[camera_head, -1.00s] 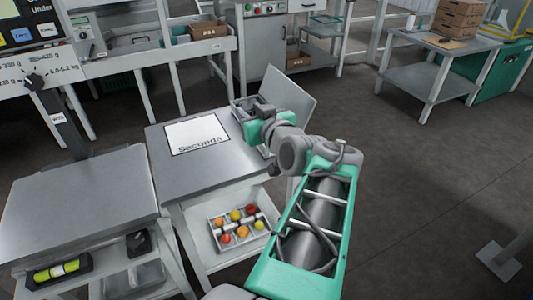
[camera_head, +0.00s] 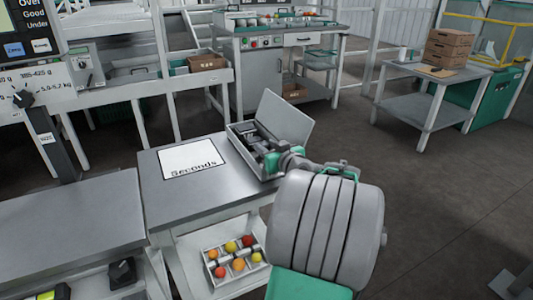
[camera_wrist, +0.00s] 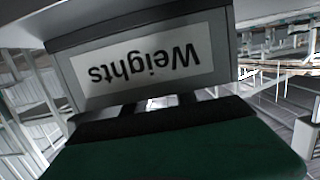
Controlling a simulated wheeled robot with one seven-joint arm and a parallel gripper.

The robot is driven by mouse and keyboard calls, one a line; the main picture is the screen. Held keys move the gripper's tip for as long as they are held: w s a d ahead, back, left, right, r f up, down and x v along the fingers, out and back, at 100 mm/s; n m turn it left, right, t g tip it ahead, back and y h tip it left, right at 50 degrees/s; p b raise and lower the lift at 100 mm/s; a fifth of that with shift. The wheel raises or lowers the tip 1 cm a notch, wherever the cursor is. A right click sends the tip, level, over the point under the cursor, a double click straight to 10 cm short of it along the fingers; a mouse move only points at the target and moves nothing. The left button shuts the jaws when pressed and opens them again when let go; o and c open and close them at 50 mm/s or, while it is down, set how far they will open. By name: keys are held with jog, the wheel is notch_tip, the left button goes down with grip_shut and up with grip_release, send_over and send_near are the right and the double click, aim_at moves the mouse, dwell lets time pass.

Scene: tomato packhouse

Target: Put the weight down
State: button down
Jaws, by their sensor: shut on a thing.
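My gripper (camera_head: 268,158) is at the open weights box (camera_head: 236,136) on the right side of the steel table, its fingers in or just over the box. The box's lid (camera_head: 285,120) stands up behind it. In the wrist view a white "Weights" label (camera_wrist: 137,68) shows upside down on a grey panel close ahead of my gripper (camera_wrist: 160,104). The jaws are shut on the weight, which is mostly hidden; only a small bright patch shows between the dark fingers. I cannot tell whether the weight touches the box floor.
A "Seconds" sheet (camera_head: 193,159) lies on the table (camera_head: 160,196) left of the box. A divided tray of tomatoes (camera_head: 213,282) sits on the shelf below. Another steel bench (camera_head: 70,225) stands at the left. A table with brown boxes (camera_head: 440,68) is at the back right.

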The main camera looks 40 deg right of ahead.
jog(key=shift+f+b, duration=0.35)
jog(key=shift+f, duration=0.1)
jog(key=shift+f, duration=0.2)
jog(key=c, duration=1)
grip_release()
jog(key=shift+o, duration=0.2)
